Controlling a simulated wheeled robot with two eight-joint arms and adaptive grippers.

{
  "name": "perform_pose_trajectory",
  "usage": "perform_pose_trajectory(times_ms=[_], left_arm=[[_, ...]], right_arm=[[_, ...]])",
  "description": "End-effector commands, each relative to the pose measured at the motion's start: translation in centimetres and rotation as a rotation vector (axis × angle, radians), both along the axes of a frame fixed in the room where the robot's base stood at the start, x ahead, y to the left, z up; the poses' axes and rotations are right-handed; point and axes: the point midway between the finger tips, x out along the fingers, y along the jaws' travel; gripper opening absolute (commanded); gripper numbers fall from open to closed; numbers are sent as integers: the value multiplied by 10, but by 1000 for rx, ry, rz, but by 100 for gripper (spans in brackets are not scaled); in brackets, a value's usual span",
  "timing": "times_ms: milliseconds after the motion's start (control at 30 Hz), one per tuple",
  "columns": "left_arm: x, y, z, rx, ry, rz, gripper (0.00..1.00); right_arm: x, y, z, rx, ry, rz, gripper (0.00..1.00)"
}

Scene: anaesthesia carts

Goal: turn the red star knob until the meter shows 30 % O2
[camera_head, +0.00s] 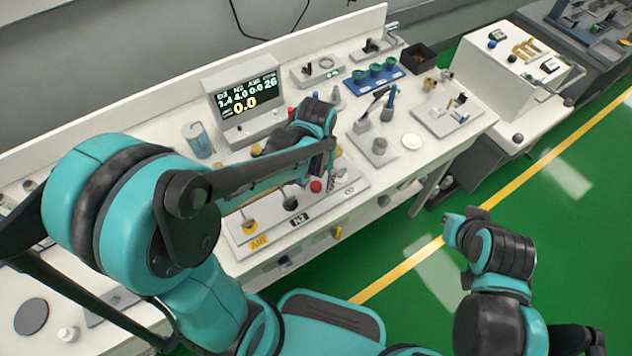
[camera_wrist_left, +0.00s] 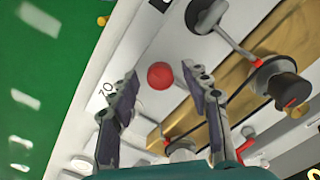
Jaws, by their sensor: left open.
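The red star knob (camera_head: 316,186) stands on the white flow panel beside the O2 label; it also shows as a red ball-like shape in the left wrist view (camera_wrist_left: 160,76). My left gripper (camera_head: 333,176) is over the panel by the knob. In the left wrist view its open fingers (camera_wrist_left: 160,73) stand on either side of the knob, with gaps visible.
N2 (camera_head: 299,219) and AIR (camera_head: 259,242) labels mark the panel's other parts, where yellow knobs stand close by. A glass jar (camera_head: 198,140) is left of the meter. A blue tray (camera_head: 374,77) with green cups and a black bin (camera_head: 419,58) stand farther back.

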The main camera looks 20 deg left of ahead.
Motion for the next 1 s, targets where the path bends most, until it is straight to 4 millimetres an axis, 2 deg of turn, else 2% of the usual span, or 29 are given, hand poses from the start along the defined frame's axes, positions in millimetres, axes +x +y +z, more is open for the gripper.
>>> perform_pose_trajectory(times_ms=[33, 200, 233, 567, 1000], left_arm=[[0, 0, 0, 0, 0, 0, 48], [0, 0, 0, 0, 0, 0, 3], [0, 0, 0, 0, 0, 0, 0], [0, 0, 0, 0, 0, -33, 0], [0, 0, 1, 0, 0, -308, 0]], right_arm=[[0, 0, 0, 0, 0, 0, 0], [0, 0, 0, 0, 0, 0, 0], [0, 0, 0, 0, 0, 0, 0], [0, 0, 1, 0, 0, 0, 0], [0, 0, 4, 0, 0, 0, 0]])
